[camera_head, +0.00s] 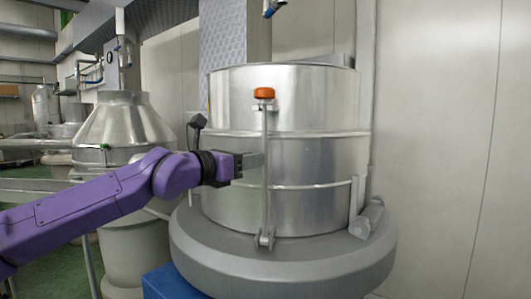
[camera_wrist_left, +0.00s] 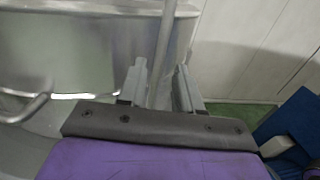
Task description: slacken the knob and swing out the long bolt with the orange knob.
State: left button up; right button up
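The long bolt (camera_head: 264,185) stands upright against the front of the shiny metal drum (camera_head: 315,160). Its orange knob (camera_head: 264,93) sits at the top, by a bracket near the drum's upper part. The bolt's foot is at a pivot low on the drum. My left gripper (camera_head: 257,160) is at about mid-height of the bolt, well below the knob, coming from the left. In the left wrist view, the two fingers (camera_wrist_left: 160,85) are apart, with the bolt's rod (camera_wrist_left: 167,45) showing between them. I cannot tell whether either finger touches it. My right gripper is not in view.
The drum stands on a wide grey round base (camera_head: 285,265). A dark small part (camera_head: 197,122) sticks out at the drum's left. A cone-topped metal vessel (camera_head: 122,125) stands at the left. A pale wall (camera_head: 440,150) is at the right.

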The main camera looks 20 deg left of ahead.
aim_at(265, 174)
pick_arm(q)
jog(key=p+x, duration=0.1)
jog(key=x, duration=0.4)
jog(key=shift+w+f, duration=0.1)
jog(key=shift+w, duration=0.25)
